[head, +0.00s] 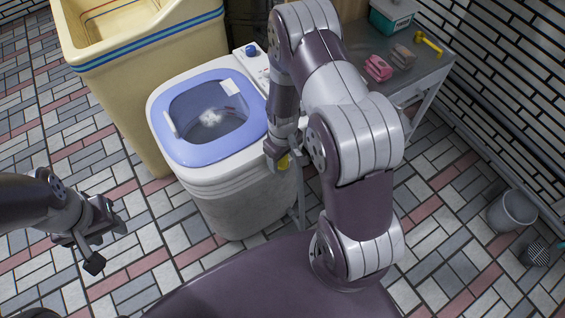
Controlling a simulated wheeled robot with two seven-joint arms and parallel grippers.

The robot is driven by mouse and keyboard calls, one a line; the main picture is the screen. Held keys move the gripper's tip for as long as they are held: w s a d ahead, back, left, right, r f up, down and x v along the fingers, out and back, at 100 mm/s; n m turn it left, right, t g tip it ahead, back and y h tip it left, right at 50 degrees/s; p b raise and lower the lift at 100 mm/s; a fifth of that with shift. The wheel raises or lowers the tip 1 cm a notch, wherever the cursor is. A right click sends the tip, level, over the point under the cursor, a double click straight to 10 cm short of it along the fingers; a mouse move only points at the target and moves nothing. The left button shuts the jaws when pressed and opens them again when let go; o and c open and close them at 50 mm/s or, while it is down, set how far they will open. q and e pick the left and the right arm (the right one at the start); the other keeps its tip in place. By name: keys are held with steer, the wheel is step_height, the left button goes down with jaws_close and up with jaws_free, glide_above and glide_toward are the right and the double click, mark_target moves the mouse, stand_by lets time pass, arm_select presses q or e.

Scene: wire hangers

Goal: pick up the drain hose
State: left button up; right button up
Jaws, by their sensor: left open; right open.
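A white washing machine (236,200) with a blue top rim stands in the middle, its tub open. No drain hose can be made out clearly; my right arm hides part of the machine's right side. My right gripper (279,161) points down beside that side, with its jaws open but partly hidden. My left gripper (107,246) is open and empty above the tiled floor at the lower left, apart from the machine.
A large cream basin (140,65) stands behind the machine at the left. A grey table (418,68) at the upper right holds pink and grey items and a yellow tool. A grey bucket (511,210) stands at the right. Tiled floor is clear at the left.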

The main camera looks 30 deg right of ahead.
steer(key=shift+a+f, duration=0.1)
steer(key=shift+c, duration=0.6)
steer(key=c, duration=1)
